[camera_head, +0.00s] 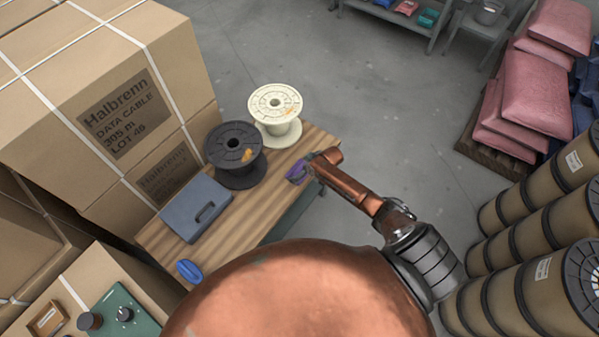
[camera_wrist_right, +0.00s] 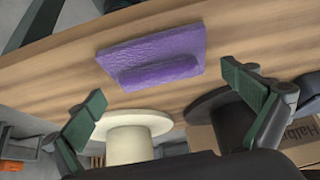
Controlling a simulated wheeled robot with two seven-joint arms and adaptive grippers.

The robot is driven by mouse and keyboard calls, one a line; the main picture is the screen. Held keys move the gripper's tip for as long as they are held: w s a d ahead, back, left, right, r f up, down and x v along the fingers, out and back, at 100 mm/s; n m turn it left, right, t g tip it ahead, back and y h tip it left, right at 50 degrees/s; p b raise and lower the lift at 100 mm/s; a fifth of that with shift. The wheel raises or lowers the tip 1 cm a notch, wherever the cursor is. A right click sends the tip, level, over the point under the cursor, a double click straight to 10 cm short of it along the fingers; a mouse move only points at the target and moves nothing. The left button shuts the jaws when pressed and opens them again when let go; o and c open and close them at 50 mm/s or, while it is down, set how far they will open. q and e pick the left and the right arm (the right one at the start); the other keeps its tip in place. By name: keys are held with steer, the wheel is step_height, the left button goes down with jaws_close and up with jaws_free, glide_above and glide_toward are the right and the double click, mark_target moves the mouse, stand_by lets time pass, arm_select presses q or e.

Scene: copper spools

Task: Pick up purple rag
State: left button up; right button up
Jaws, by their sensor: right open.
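The purple rag (camera_head: 296,172) lies on the wooden table (camera_head: 226,222) near its right edge, partly hidden by my right gripper. In the right wrist view the rag (camera_wrist_right: 155,57) is a flat textured piece with a raised roll along it. My right gripper (camera_head: 303,172) is at the rag in the head view. In the wrist view its two green-padded fingers (camera_wrist_right: 170,105) are spread wide apart with nothing between them, and the rag lies beyond the fingertips. I see no contact with the rag. My left gripper is not in view.
A black spool (camera_head: 234,154) and a cream spool (camera_head: 275,113) stand on the table's far part. A blue-grey case (camera_head: 195,208) and a blue object (camera_head: 189,271) lie nearer. Large cartons (camera_head: 118,100) crowd the left. Open floor lies beyond the table.

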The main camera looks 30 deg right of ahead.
steer(key=shift+w+a+f, duration=0.1)
steer(key=shift+w+f, duration=0.2)
steer(key=shift+f, duration=0.3)
steer(key=shift+c, duration=0.4)
